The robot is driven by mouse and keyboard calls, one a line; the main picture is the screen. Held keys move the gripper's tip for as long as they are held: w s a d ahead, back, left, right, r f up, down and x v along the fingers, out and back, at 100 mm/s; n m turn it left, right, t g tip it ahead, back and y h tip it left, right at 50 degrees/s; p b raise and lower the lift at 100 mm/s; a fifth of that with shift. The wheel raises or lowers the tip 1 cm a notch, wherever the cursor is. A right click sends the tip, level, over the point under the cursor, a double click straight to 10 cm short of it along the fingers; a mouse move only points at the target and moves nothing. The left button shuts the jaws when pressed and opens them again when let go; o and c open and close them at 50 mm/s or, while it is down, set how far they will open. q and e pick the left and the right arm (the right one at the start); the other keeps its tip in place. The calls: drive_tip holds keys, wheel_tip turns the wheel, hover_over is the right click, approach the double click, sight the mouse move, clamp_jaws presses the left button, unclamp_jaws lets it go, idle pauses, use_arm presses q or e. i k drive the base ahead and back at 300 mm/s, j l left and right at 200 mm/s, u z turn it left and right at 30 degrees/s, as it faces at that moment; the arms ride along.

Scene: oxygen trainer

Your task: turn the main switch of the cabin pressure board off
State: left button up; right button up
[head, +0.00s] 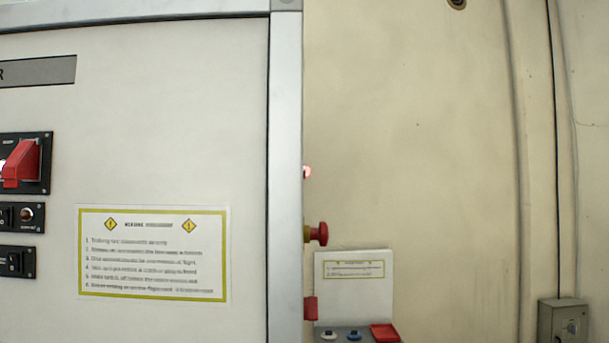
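A pale board (170,130) with a grey metal frame fills the left of the head view. At its left edge is a black switch panel (45,163) with a red switch cover (22,163). Below it sit a small black panel (20,217) with a red indicator and another black panel (16,262) with a small switch, cut off by the picture edge. I cannot read which of these, if any, is the main switch. A nameplate (40,72) at upper left is cut off, showing only "R". Neither of my grippers is in view.
A warning placard (153,254) is on the board. Beyond the frame post (286,170) are a red mushroom button (318,234), a small white placard (353,275), and a low panel with white, blue and red parts. A grey box (562,322) is at lower right by the beige wall.

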sight(311, 303)
drive_tip(key=i+l+u, duration=0.2)
drive_tip(key=l+u, duration=0.15)
drive_tip(key=i+l+u, duration=0.1)
drive_tip(key=l+u, duration=0.2)
drive_tip(key=l, duration=0.25)
drive_tip(key=l+u, duration=0.35)
drive_tip(key=l, duration=0.15)
drive_tip(key=i, duration=0.05)
